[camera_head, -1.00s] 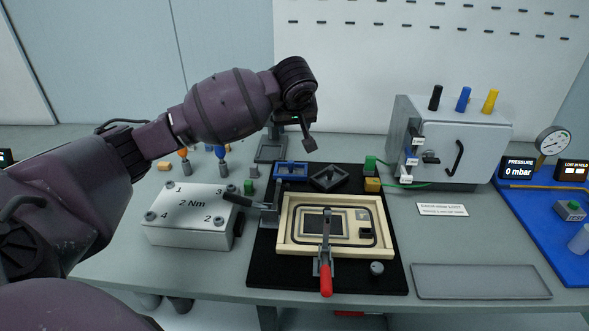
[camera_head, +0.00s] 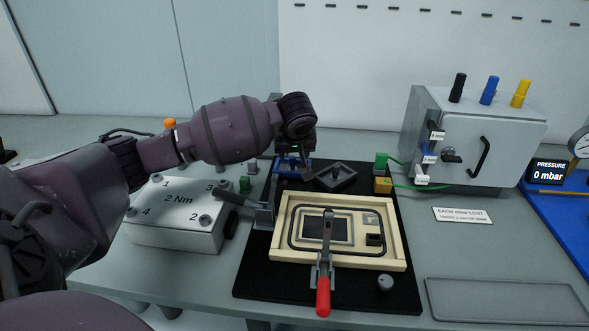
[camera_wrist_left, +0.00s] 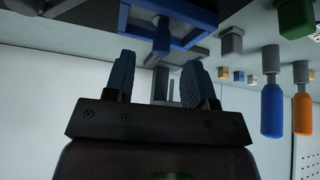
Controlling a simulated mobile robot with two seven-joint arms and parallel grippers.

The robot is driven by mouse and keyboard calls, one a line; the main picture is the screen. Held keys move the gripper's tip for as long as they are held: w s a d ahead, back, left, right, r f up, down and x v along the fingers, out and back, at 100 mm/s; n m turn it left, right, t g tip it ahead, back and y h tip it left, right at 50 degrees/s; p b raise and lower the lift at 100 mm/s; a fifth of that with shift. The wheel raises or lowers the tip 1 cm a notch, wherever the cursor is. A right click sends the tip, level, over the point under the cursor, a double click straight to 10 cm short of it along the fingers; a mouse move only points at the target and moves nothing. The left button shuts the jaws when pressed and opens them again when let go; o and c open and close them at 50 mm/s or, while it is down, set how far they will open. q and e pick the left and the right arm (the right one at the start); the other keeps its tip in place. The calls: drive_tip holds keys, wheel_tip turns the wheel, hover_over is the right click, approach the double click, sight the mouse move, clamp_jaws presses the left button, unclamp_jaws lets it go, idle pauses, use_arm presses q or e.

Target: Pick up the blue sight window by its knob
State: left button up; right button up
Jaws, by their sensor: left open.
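The blue sight window (camera_head: 286,170) lies at the back left of the black mat, partly hidden behind my left gripper (camera_head: 296,164). In the left wrist view its blue frame (camera_wrist_left: 185,18) is at the top, with a blue knob (camera_wrist_left: 159,50) pointing toward the fingers. My left gripper (camera_wrist_left: 158,78) is open there, its blue-padded fingers on either side of the knob's line. The knob shows just beyond the fingertips, and I see no contact. My right gripper is not in view.
A wooden frame (camera_head: 393,215) with a red-handled clamp (camera_head: 323,296) stands in front. A grey holder (camera_head: 336,176) sits close to the right of the window. A torque box (camera_head: 150,236) is at left, a grey cabinet (camera_head: 500,150) at right. The grey tray (camera_head: 505,300) is empty.

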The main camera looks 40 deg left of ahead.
sight(293, 158)
use_arm(q)
drive_tip(key=b+x, duration=0.1)
drive_tip(key=x, duration=0.3)
drive_tip(key=shift+s+f+b, duration=0.15)
drive_tip(key=shift+f+b, duration=0.05)
drive_tip(key=shift+b, duration=0.2)
drive_tip(key=shift+w+a+f, duration=0.15)
drive_tip(key=shift+w+f, duration=0.05)
drive_tip(key=shift+f, duration=0.1)
drive_tip(key=shift+w+a, duration=0.1)
drive_tip(key=shift+r, duration=0.25)
clamp_jaws()
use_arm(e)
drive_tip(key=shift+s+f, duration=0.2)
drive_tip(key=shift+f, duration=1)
